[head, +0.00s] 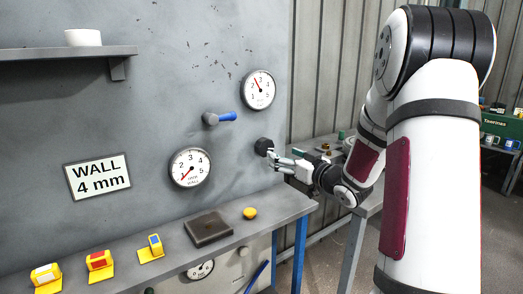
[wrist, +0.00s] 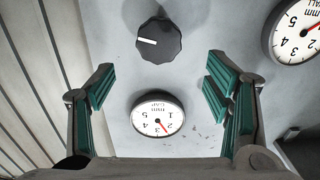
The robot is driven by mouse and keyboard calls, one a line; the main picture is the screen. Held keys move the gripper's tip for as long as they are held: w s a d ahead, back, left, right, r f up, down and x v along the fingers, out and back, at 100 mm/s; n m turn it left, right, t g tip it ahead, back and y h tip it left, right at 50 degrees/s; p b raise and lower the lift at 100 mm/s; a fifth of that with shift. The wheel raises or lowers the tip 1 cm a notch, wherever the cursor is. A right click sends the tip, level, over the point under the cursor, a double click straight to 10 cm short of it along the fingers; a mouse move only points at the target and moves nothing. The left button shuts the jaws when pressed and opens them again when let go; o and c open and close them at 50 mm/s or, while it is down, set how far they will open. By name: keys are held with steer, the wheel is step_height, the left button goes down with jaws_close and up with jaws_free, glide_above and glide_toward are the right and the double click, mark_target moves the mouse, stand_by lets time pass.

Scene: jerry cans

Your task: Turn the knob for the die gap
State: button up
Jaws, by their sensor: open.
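The black ridged knob (head: 264,146) is on the grey machine panel, below the upper dial (head: 259,90). In the wrist view the knob (wrist: 158,42) shows a white pointer line towards the left. The dial marked GAP (wrist: 158,114) appears upside down there; its red needle lies between 2 and 3. My gripper (head: 284,160) is in front of the panel, close to the knob. In the wrist view my gripper (wrist: 160,80) has its green-padded fingers wide apart, with the knob between and beyond them. Nothing is held, and contact with the knob is not visible.
The WALL dial (head: 189,168) is lower left, its needle near the low end. A sign (head: 97,176) reads "WALL 4 mm". The shelf (head: 217,236) below carries yellow items and a dark plate.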

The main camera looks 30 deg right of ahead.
mark_target(267, 147)
steer(key=w, duration=1.1)
steer(key=shift+a+b, duration=0.15)
steer(key=shift+b, duration=0.25)
steer(key=c, duration=1.1)
